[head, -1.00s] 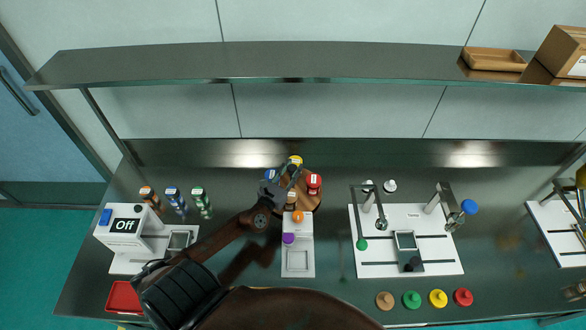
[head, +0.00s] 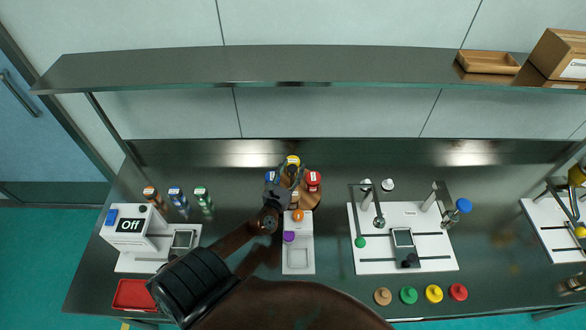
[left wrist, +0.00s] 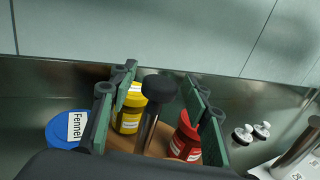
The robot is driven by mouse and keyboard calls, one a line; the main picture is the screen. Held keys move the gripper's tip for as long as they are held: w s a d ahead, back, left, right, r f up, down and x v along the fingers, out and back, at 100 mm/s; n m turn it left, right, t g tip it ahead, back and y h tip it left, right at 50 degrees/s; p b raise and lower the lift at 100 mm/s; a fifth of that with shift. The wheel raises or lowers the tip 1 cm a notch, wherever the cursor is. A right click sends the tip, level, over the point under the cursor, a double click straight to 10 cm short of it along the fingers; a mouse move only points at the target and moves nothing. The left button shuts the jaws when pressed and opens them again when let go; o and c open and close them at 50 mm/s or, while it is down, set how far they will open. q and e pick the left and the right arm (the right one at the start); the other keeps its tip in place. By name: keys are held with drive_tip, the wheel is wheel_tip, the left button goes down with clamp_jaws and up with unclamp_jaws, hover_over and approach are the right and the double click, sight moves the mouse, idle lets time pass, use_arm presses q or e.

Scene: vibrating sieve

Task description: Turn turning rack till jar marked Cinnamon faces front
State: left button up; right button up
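The turning rack (head: 306,199) is a round wooden disc with a post and a black knob (left wrist: 159,88). A blue jar (head: 269,177) with a lid label reading Fennel in the left wrist view (left wrist: 64,131) stands at its left. A yellow jar (head: 293,160) stands at the back and a red jar (head: 314,179) at the right. The labels on the yellow and red jars are too small to read. My left gripper (head: 288,181) is over the rack, open, with its green-padded fingers (left wrist: 160,84) on either side of the knob and visible gaps. The rack's front is partly hidden by the gripper. My right gripper is not in view.
A white stand (head: 298,260) with an orange (head: 298,215) and a purple piece (head: 289,236) lies just in front of the rack. A metal shelf (head: 300,66) spans above. The counter behind is clear.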

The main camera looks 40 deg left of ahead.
use_arm(q)
drive_tip(key=v, duration=1.2)
idle(0.5)
